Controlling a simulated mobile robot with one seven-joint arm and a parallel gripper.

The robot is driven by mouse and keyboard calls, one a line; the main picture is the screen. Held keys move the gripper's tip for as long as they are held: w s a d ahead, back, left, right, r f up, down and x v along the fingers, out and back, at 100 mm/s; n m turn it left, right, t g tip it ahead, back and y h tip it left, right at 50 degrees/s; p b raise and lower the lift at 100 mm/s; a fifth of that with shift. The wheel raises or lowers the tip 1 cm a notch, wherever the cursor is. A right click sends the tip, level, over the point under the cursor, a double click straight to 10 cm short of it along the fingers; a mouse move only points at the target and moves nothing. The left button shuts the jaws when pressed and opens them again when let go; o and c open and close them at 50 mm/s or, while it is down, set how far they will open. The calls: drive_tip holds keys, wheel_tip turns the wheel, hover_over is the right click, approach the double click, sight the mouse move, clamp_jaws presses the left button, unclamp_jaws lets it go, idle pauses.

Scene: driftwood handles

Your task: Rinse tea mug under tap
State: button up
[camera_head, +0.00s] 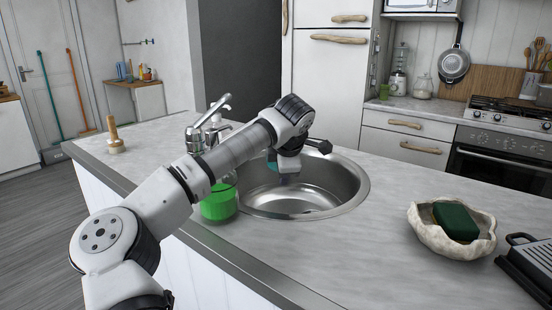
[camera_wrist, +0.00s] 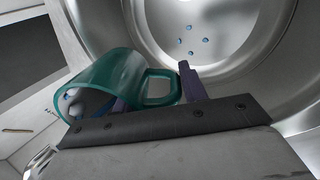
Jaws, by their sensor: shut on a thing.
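My gripper (camera_head: 288,176) hangs over the round steel sink (camera_head: 355,190), pointing down. The teal mug (camera_wrist: 105,78) is held at its handle (camera_wrist: 160,76), which lies between the dark fingers of my gripper (camera_wrist: 157,88) in the wrist view. The mug is tipped on its side, its opening towards the lower left, with pale bluish round spots inside. In the head view only a small teal part of the mug (camera_head: 271,160) shows beside my gripper. The chrome tap (camera_head: 211,122) stands at the sink's back left, partly behind my arm. I cannot tell whether water runs.
A clear vessel with green liquid (camera_head: 219,204) stands at the sink's left rim, close to my arm. A shell-like dish (camera_head: 440,238) holding a green block (camera_head: 456,221) is at right. A dark rack (camera_head: 530,262) is at the right edge.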

drive_tip(key=shift+a, duration=0.1)
drive_tip(key=shift+a, duration=0.45)
drive_tip(key=shift+d, duration=0.1)
idle(0.3)
drive_tip(key=shift+d, duration=0.5)
drive_tip(key=shift+s+d+b, duration=0.15)
drive_tip(key=shift+s+b, duration=0.7)
drive_tip(key=shift+s, duration=0.25)
drive_tip(key=s, duration=0.1)
drive_tip(key=s+b, duration=0.1)
drive_tip(key=shift+s+d, duration=0.2)
drive_tip(key=shift+s, duration=0.1)
